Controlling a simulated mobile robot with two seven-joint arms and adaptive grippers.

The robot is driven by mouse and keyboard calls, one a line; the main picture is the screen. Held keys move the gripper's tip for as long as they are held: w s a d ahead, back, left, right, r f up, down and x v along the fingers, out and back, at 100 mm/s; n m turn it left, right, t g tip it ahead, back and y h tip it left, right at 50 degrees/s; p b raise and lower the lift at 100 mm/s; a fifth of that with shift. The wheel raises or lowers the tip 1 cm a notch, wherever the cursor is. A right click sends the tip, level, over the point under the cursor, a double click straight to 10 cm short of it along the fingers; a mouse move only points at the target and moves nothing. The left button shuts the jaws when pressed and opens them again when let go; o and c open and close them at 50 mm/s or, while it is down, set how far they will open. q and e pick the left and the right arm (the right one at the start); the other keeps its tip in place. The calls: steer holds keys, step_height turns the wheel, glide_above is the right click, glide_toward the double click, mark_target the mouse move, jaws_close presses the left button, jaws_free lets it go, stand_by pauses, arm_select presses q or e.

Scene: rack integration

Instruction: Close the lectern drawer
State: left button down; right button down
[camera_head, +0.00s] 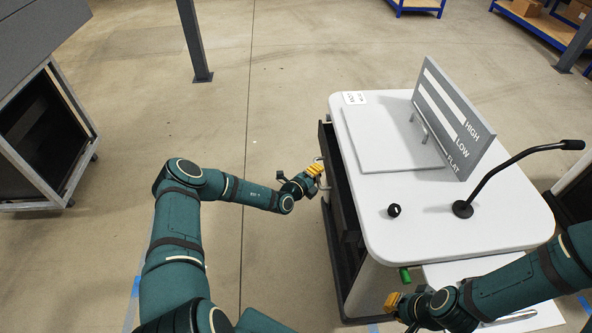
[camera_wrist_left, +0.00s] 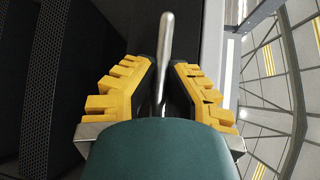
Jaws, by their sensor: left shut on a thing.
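My left gripper (camera_head: 317,168) is at the drawer front, shut on the metal drawer handle. In the left wrist view the handle (camera_wrist_left: 166,45) runs between the yellow fingers of my left gripper (camera_wrist_left: 163,85), with the dark drawer front behind. My right gripper (camera_head: 391,303) is low beside the lectern's near side; its finger gap is unclear.
A tilted sign panel (camera_head: 450,120), a microphone (camera_head: 515,175) and a black knob (camera_head: 394,210) are on the lectern top. A green cylinder (camera_head: 405,275) is near my right gripper. A grey rack (camera_head: 45,130) stands at the left. The floor left of the drawer is clear.

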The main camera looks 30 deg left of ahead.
mark_target(328, 171)
arm_select(q)
steer(key=w+d, duration=0.2)
steer(key=d, duration=0.1)
steer(key=shift+w+d+r, duration=0.1)
steer(key=shift+w+d, duration=0.1)
steer(key=shift+w, duration=0.05)
steer(key=c, duration=1)
jaws_free()
steer(key=shift+s, duration=0.1)
steer(key=shift+s, duration=0.1)
steer(key=v, duration=1.1)
steer(key=shift+s+a, duration=0.15)
steer(key=shift+s, duration=0.25)
